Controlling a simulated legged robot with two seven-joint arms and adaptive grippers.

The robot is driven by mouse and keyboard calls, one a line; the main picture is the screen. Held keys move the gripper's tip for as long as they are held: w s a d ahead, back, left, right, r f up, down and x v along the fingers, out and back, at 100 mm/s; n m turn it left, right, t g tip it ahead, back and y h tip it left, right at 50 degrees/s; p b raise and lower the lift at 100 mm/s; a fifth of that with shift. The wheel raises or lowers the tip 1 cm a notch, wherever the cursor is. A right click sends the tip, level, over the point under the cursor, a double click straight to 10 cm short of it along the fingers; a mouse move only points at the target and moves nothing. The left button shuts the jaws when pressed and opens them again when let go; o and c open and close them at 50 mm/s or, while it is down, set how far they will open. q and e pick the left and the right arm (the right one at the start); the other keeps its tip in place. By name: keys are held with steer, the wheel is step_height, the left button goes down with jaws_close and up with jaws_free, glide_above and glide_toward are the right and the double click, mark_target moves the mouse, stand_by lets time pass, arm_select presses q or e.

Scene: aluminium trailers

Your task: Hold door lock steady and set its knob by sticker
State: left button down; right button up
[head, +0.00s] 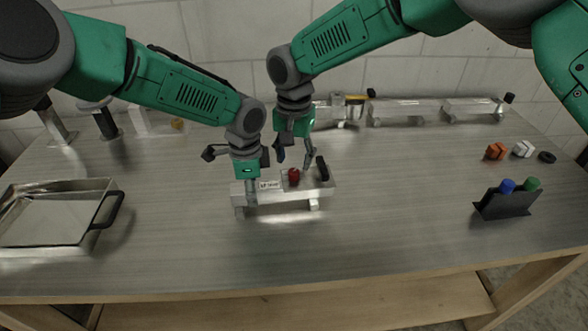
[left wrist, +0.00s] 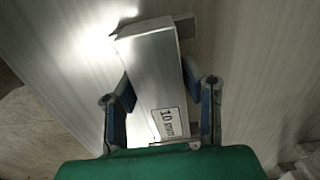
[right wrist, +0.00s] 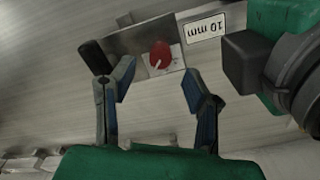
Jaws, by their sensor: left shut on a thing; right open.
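The door lock is an aluminium block (head: 243,201) on short feet, standing at the middle of the table. It carries a red knob (head: 293,176), a black handle (head: 322,168) at its right end and a white sticker (head: 269,184). My left gripper (head: 251,190) is shut on the block's left end, one finger on each side. My right gripper (head: 293,158) is open above the knob. In the right wrist view the knob (right wrist: 160,55) shows a white pointer mark and lies between and beyond the fingertips.
A metal tray (head: 50,222) with a black handle lies at the left. A dark holder (head: 503,205) with blue and green pieces stands at the right, near several small parts (head: 522,149). More aluminium fixtures (head: 403,112) line the back. The front table is clear.

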mark_target(292, 170)
arm_select(q)
steer(key=shift+a, duration=0.4)
arm_select(e)
steer(key=shift+a+f, duration=0.2)
steer(key=shift+f, duration=0.8)
steer(key=shift+a+f, duration=0.2)
steer(key=shift+f, duration=0.75)
arm_select(q)
steer(key=shift+d, duration=0.1)
steer(key=shift+d, duration=0.1)
arm_select(e)
steer(key=shift+d, duration=0.15)
jaws_close()
steer(key=shift+n, duration=0.3)
steer(key=n, duration=0.4)
steer(key=shift+n, duration=2.1)
arm_select(q)
steer(key=shift+w, duration=0.1)
